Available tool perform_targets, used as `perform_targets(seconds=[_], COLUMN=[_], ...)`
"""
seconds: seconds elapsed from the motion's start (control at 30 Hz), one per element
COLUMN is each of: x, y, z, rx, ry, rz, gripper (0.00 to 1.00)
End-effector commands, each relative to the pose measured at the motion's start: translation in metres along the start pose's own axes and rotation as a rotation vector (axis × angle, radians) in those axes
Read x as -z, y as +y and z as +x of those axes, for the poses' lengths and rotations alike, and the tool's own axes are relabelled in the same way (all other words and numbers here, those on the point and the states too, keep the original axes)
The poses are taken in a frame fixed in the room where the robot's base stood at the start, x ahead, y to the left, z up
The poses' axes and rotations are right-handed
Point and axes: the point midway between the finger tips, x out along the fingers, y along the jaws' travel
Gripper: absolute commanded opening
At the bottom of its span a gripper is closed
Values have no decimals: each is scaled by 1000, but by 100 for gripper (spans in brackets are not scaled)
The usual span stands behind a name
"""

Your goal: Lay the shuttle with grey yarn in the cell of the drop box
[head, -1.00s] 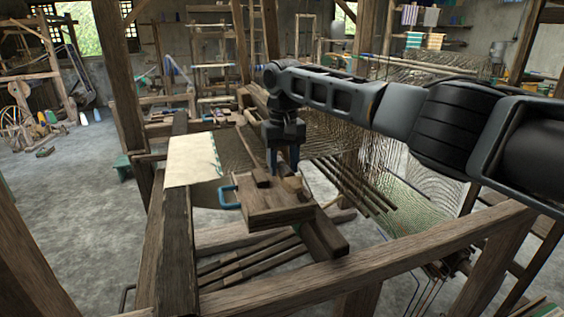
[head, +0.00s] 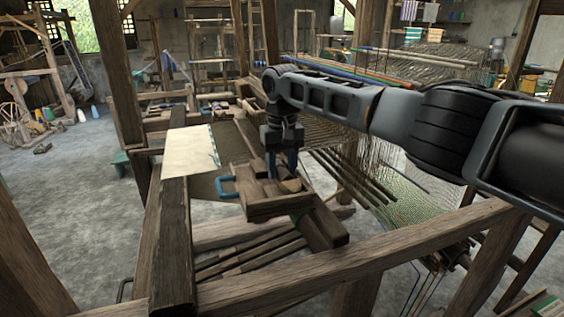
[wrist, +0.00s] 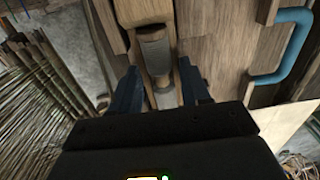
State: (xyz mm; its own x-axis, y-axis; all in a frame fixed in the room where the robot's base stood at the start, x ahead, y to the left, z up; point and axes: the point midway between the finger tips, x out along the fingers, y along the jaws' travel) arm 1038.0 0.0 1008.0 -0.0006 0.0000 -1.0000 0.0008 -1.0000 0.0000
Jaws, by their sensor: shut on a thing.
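The drop box (head: 272,209) is a brown wooden box with a blue handle (head: 222,187) on its left. My gripper (head: 281,172) points down over it, fingers low at the box's top. In the wrist view my gripper (wrist: 158,88) is shut on the shuttle with grey yarn (wrist: 155,50), a wooden body with a ribbed grey winding, held lengthwise between the dark fingers. The shuttle's pale end (head: 290,186) shows beside the fingers in the head view. Wooden boards of the box flank it. I cannot tell whether it touches the cell floor, which is hidden.
A pale cloth sheet (head: 190,150) lies left of the box. A thick beam (head: 172,235) stands left and a loom rail (head: 350,255) crosses in front. Warp threads and dark rods (head: 350,180) lie to the right.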

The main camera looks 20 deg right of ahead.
Motion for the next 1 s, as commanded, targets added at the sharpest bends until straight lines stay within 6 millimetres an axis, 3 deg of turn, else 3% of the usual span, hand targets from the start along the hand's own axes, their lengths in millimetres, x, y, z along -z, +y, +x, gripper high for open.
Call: perform_targets(seconds=[0.2, 0.5, 0.53, 0.83, 1.0], x=[0, 0, 0, 0, 0], y=[0, 0, 0, 0, 0], z=[12, 15, 15, 15, 15], rx=[1, 0, 0, 0, 0], ry=[-1, 0, 0, 0, 0], rz=[2, 1, 1, 1, 1], gripper=[12, 12, 47, 76, 76])
